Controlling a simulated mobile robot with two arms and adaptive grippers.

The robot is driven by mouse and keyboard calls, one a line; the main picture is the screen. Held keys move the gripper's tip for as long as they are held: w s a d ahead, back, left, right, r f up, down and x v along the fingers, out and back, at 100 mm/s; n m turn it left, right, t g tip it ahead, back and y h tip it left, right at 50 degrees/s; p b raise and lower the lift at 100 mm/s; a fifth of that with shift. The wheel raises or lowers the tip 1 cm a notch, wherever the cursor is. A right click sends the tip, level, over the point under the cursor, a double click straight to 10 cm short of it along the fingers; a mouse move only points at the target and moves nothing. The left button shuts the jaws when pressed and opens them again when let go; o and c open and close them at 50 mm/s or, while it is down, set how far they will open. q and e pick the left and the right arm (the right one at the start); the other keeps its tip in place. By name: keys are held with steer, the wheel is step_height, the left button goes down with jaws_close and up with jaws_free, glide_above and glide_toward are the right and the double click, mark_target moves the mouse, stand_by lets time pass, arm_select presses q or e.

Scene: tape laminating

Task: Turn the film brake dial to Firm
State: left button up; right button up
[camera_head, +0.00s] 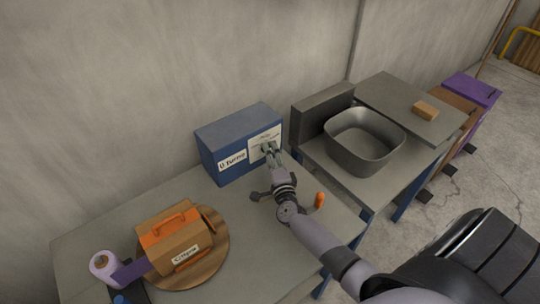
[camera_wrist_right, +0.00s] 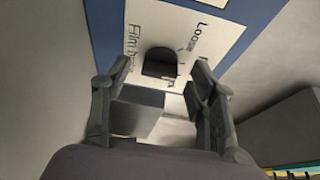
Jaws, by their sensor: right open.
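The blue box (camera_head: 222,147) stands at the back of the near table, with a white panel on its front. In the right wrist view the white panel (camera_wrist_right: 205,35) reads "Film brake" and "Loose", with other lettering partly hidden. A dark dial (camera_wrist_right: 160,62) sits on that panel; I cannot tell which setting it points at. My right gripper (camera_head: 270,150) is at the panel, and its fingers (camera_wrist_right: 152,80) are spread, one on each side of the dial's area. A grey block shows below the dial between the fingers.
A brown and orange case (camera_head: 172,236) sits on a round wooden board (camera_head: 222,243) at the left, beside a pale purple roll (camera_head: 105,264). An orange object (camera_head: 320,200) lies near my right arm. A grey basin (camera_head: 362,140) stands on the right table.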

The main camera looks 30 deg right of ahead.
steer(key=v, duration=1.1)
steer(key=shift+s, duration=0.2)
